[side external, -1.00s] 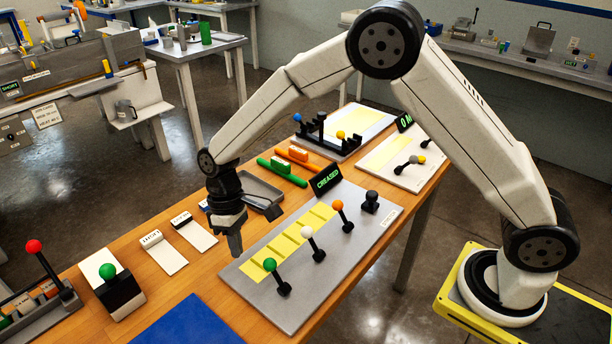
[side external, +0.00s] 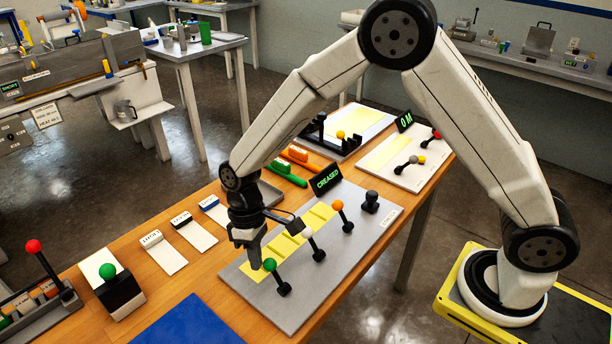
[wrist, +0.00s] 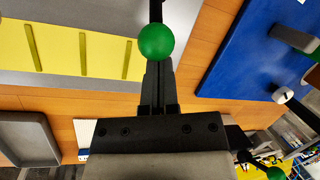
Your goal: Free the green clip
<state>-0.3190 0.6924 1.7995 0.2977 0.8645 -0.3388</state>
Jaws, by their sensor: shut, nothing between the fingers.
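A lever with a green ball knob (side external: 270,264) stands tilted at the near end of a grey board (side external: 300,305); I take it as the green clip. Beside it are levers with a white knob (side external: 306,231) and an orange knob (side external: 338,205). Yellow creased film (side external: 285,246) lies on the board. My gripper (side external: 254,266) points down over the board, shut and empty, just left of the green knob. In the wrist view the green knob (wrist: 156,42) appears right at the fingertips (wrist: 158,68); whether they touch I cannot tell.
A black knob (side external: 371,196) stands at the board's far end, near a "CREASED" sign (side external: 326,179). White cards (side external: 163,252) and a green-knobbed block (side external: 107,271) lie to the left. A blue mat (side external: 195,322) lies in front. Green and orange brushes (side external: 280,166) lie behind.

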